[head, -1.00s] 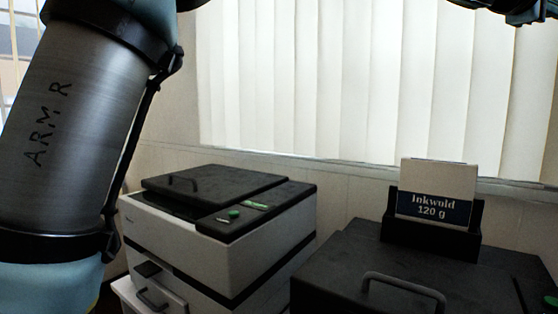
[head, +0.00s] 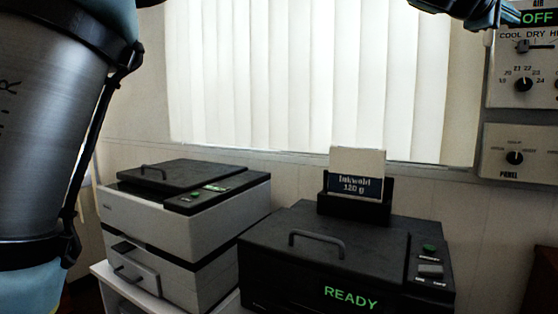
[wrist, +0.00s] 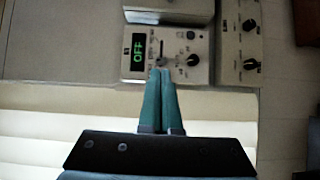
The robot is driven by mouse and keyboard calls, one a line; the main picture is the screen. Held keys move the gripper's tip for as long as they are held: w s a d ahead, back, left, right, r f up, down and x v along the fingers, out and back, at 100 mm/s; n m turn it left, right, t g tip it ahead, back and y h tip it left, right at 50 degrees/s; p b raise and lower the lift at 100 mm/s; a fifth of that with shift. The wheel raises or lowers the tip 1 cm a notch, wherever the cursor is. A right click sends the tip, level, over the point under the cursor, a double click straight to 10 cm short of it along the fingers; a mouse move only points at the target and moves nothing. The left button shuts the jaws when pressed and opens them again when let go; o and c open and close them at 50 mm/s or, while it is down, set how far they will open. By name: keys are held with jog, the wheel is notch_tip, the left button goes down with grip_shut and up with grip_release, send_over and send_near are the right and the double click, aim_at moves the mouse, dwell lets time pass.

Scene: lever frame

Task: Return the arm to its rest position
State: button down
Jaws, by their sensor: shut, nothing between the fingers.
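My arm's dark grey link (head: 45,130) with black bands and pale blue ends fills the left side of the head view. Another dark part of my arm (head: 470,8) shows at the top edge of that view, in front of the window's right side. In the wrist view my gripper (wrist: 160,72) has two teal fingers side by side, shut with nothing between them. Its tips overlap the lower part of a wall panel (wrist: 174,73) with a green OFF display. Whether the tips touch the panel cannot be told.
A grey-and-black printer (head: 170,225) stands at the left; a black machine (head: 320,240) showing READY is right of it. A card holder (head: 325,205) with an "Inkwold 120 g" card sits on the black machine. A second dial panel (head: 520,155) is on the right wall. Blinds (head: 300,80) cover the window.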

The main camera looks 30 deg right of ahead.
jog(key=w+a+f+t+y, duration=0.2)
jog(key=w+a+f, duration=0.4)
jog(key=w+f, duration=0.3)
jog(key=w+a+f+m+t+y, duration=0.1)
jog(key=w+a+f+t+y, duration=0.15)
jog(key=w+a+f, duration=0.65)
jog(key=w+a+f+t+y, duration=0.1)
jog(key=w+a+f+y, duration=0.15)
jog(key=w+f, duration=0.7)
jog(key=w+a+f+y, duration=0.25)
jog(key=a+f, duration=0.25)
jog(key=a, duration=0.5)
jog(key=w+a+f+y, duration=0.2)
jog(key=w+a+f, duration=0.25)
jog(key=a, duration=0.55)
jog(key=w+a+f+y, duration=0.3)
jog(key=a+f, duration=0.3)
jog(key=a, duration=0.5)
jog(key=s+a+f+g+y, duration=0.1)
jog(key=s+a+f, duration=0.1)
jog(key=a, duration=0.4)
jog(key=s+a+f+g+y, duration=0.1)
jog(key=s+a+f, duration=0.2)
jog(key=s+a, duration=0.2)
jog(key=s+a+f+g+y, duration=0.1)
jog(key=s+a+f, duration=0.2)
jog(key=a, duration=0.6)
jog(key=shift+s+n, duration=0.3)
jog(key=shift+s, duration=0.05)
